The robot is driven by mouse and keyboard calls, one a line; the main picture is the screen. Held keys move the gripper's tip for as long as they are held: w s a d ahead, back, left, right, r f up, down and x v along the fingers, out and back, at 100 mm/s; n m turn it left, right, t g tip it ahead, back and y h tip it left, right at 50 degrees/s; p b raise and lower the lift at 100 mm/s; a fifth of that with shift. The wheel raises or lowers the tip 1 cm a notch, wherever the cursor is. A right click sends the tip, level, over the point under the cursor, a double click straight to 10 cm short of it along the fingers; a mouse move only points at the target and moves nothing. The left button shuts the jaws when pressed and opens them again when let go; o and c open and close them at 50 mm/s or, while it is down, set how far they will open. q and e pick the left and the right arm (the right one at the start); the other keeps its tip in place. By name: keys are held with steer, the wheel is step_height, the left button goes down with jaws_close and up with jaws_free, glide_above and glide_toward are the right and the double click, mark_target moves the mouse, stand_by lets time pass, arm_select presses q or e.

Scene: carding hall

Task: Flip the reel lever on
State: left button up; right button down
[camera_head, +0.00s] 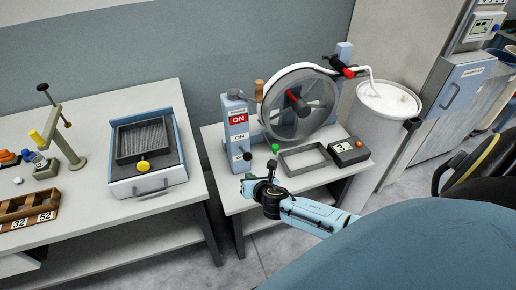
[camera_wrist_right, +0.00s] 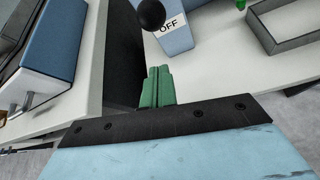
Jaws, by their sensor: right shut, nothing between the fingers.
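The blue lever box (camera_head: 238,148) stands at the left front of the small table and carries a red ON label and a white ON label. A black ball knob (camera_head: 247,156) sits low on its front. In the right wrist view the black ball (camera_wrist_right: 150,13) is beside a white OFF label (camera_wrist_right: 172,22). My left gripper is out of view.
A left table (camera_head: 90,222) holds a blue tray unit (camera_head: 147,185). A white bin (camera_head: 378,130) stands to the right.

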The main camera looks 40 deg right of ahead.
arm_select(q)
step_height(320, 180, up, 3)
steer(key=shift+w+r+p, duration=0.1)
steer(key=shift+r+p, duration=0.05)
steer(key=shift+p, duration=0.95)
arm_select(e)
steer(key=s+r, duration=0.4)
steer(key=r, duration=0.3)
steer(key=shift+s+a, duration=0.25)
steer(key=shift+a, duration=0.2)
